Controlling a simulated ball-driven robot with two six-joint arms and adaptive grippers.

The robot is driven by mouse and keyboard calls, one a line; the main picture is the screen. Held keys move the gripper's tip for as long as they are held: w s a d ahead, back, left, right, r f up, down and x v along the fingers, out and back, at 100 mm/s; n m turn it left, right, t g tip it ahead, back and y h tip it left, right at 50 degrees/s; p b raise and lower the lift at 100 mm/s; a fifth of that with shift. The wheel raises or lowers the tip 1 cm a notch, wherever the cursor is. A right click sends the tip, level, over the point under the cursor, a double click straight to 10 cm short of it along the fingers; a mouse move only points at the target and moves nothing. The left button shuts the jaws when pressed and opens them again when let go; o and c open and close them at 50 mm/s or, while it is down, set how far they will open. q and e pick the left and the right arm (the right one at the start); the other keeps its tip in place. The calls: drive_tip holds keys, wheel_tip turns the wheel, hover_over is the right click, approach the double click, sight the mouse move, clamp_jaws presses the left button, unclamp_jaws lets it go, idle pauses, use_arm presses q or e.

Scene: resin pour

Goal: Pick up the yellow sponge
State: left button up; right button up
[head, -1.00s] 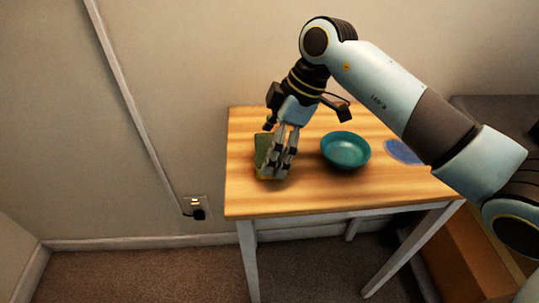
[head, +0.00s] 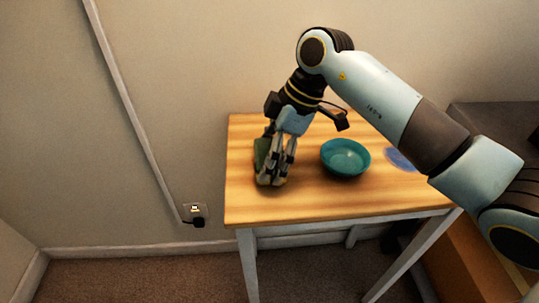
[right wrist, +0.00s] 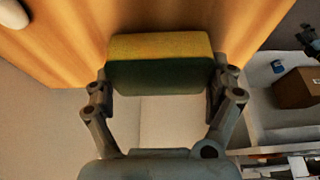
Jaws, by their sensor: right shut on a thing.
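The sponge, yellow on one layer and dark green on the other, shows in the right wrist view (right wrist: 160,46) between my two fingers. In the head view only part of its green side (head: 261,151) shows, at the left end of the wooden table; my fingers hide the rest. My right gripper (head: 271,181) is shut on the sponge, with a finger at each end of it, as the right wrist view also shows (right wrist: 160,85). I cannot tell whether the sponge touches the table. My left gripper is not in view.
A teal bowl (head: 345,158) stands on the wooden table (head: 315,196), to the right of my gripper. A flat blue thing (head: 399,159) lies farther right, partly behind my arm. A wall outlet with a plug (head: 196,214) is left of the table. The table's front middle is clear.

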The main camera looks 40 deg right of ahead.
sight(265, 154)
drive_tip(key=v, duration=0.4)
drive_tip(key=shift+a+r+p, duration=0.1)
drive_tip(key=shift+a+p, duration=0.25)
drive_tip(key=shift+a, duration=0.1)
drive_tip(key=s+d+r+p, duration=0.2)
drive_tip(key=s+r, duration=0.4)
drive_tip(key=s, duration=0.4)
drive_tip(key=shift+d+r+p, duration=0.25)
drive_tip(key=shift+d+p, duration=0.05)
drive_tip(key=shift+d, duration=0.6)
drive_tip(key=shift+o, duration=0.5)
drive_tip(key=shift+s, duration=0.1)
